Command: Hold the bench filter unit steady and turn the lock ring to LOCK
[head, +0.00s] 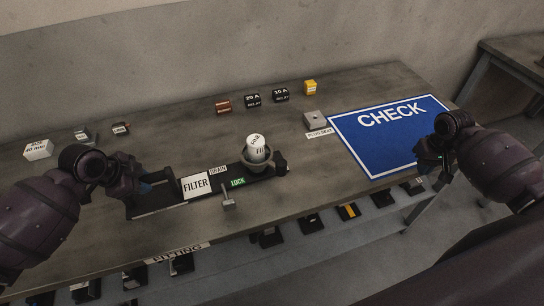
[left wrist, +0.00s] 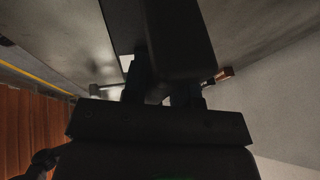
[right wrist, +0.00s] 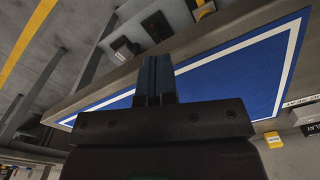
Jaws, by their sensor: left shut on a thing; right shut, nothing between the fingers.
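The bench filter unit (head: 165,208) lies on the bench as a long dark base with a white FILTER label. A white filter cartridge (head: 257,143) stands in a dark round ring (head: 258,163) at its right part. A green LOCK label (head: 237,182) and a DRAIN label (head: 217,169) sit left of the ring; the ring's exact turn is too small to tell. My left gripper (head: 148,184) is shut on the left part of the unit; its fingers show on a dark body in the left wrist view (left wrist: 165,92). My right gripper (head: 432,160) is shut and empty over the mat's right edge.
A blue CHECK mat (head: 385,147) covers the bench's right side. A grey plug seat block (head: 313,118), relay boxes (head: 252,103) and a yellow box (head: 310,87) stand behind. A grey T-shaped piece (head: 228,203) stands at the unit's front. Several dark items sit below the front edge.

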